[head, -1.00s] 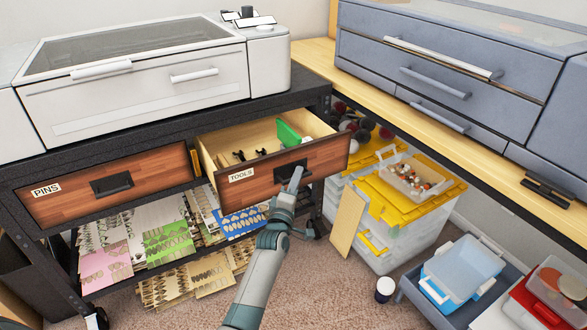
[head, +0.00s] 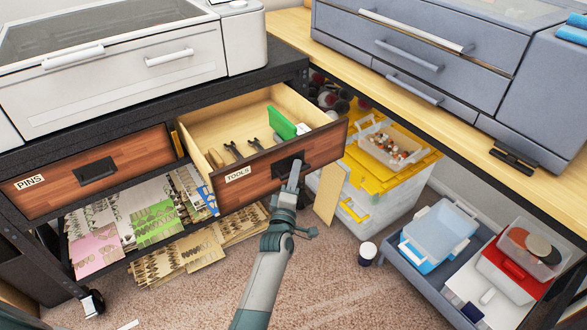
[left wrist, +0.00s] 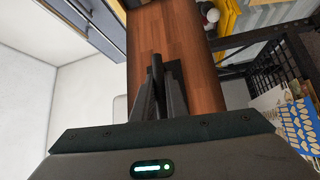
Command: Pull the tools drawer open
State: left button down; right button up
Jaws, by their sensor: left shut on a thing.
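The tools drawer (head: 250,186) has a wooden front with a "TOOLS" label and a black handle (head: 283,168). It stands well out from the black bench frame, and its inside shows pliers-like tools and a green item (head: 281,123). My left gripper (head: 294,168) is at the handle and shut on it, its fingers hiding part of it. In the left wrist view the fingers (left wrist: 158,85) meet at the handle before the wooden drawer front (left wrist: 200,60). My right gripper is not in view.
A shut pins drawer (head: 90,176) is at the left. Cards lie on the shelf below. A yellow-lidded box (head: 380,172) stands right of the drawer, and a low grey cart with bins (head: 440,240) stands farther right. Carpet in front is mostly clear.

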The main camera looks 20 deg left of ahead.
pick_arm(q)
jog(key=shift+f, duration=0.1)
jog(key=c, duration=2)
grip_release()
jog(key=shift+c, duration=0.2)
jog(key=shift+s, duration=0.15)
